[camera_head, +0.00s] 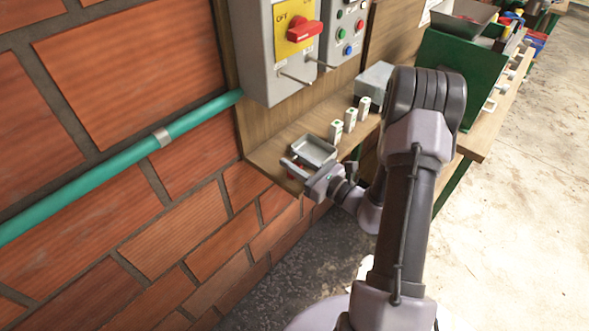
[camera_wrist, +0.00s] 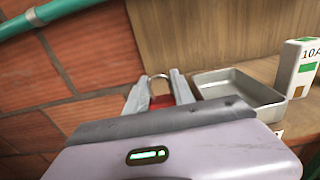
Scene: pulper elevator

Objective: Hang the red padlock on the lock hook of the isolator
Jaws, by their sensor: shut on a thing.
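The red padlock (camera_wrist: 161,101) is between the fingers of my gripper (camera_wrist: 160,92) in the wrist view, with its silver shackle pointing up and away. My gripper is shut on it. In the head view my gripper (camera_head: 305,172) is at the left end of the wooden shelf, beside the metal tray, and mostly hides the padlock. The isolator (camera_head: 292,45) is the grey box on the wooden board above, with a red handle on a yellow plate marked OFF. A thin metal rod, which looks like the lock hook (camera_head: 296,78), sticks out from its lower front.
The metal tray (camera_head: 314,150) stands on the shelf (camera_head: 268,156), and shows empty in the wrist view. Several white labelled blocks (camera_head: 350,119) and a grey box (camera_head: 374,84) stand farther right. A second control box (camera_head: 345,28) adjoins the isolator. A green pipe (camera_head: 118,164) runs along the brick wall.

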